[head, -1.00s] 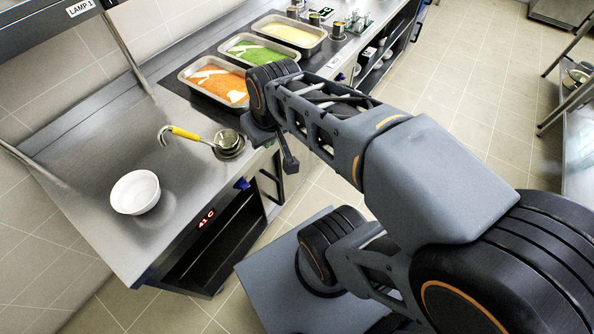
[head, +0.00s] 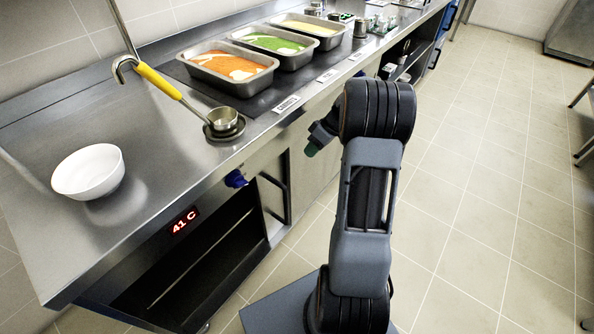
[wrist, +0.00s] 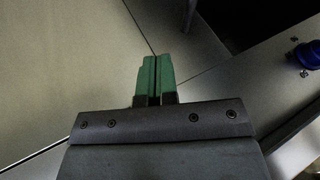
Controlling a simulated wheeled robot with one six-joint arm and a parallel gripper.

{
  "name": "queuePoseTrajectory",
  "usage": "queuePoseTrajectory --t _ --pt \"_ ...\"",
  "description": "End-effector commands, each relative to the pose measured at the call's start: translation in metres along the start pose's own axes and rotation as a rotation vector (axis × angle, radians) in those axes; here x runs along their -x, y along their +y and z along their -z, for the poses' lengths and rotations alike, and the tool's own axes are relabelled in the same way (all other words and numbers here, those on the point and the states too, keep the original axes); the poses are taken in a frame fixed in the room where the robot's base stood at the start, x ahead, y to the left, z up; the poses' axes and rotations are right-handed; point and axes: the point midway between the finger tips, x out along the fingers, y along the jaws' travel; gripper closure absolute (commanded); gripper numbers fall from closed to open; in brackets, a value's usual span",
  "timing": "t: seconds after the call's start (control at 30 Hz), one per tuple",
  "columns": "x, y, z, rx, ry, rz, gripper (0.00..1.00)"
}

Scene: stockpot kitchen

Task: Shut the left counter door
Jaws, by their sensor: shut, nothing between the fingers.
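The left end of the counter has an open, dark compartment (head: 185,275) under the 41 C display. Beside it, to the right, is a grey front panel with a black bar handle (head: 287,203), seemingly the left counter door; I cannot tell how it moves or exactly how far it stands open. My gripper (head: 311,150) is in front of the counter, right of and above the handle, apart from it in the head view. In the wrist view its green fingers (wrist: 156,72) are together and empty.
A blue knob (head: 236,179) juts from the counter front and also shows in the wrist view (wrist: 307,55). On top are a white bowl (head: 88,172), a yellow-handled ladle (head: 157,80) and several food pans (head: 228,77).

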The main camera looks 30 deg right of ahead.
Motion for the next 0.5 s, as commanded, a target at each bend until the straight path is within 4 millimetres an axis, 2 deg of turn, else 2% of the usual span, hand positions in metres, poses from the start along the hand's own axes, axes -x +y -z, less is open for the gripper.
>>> queuePoseTrajectory --t 0.5 --pt "-0.093 0.001 -0.001 0.004 0.000 0.005 1.00"
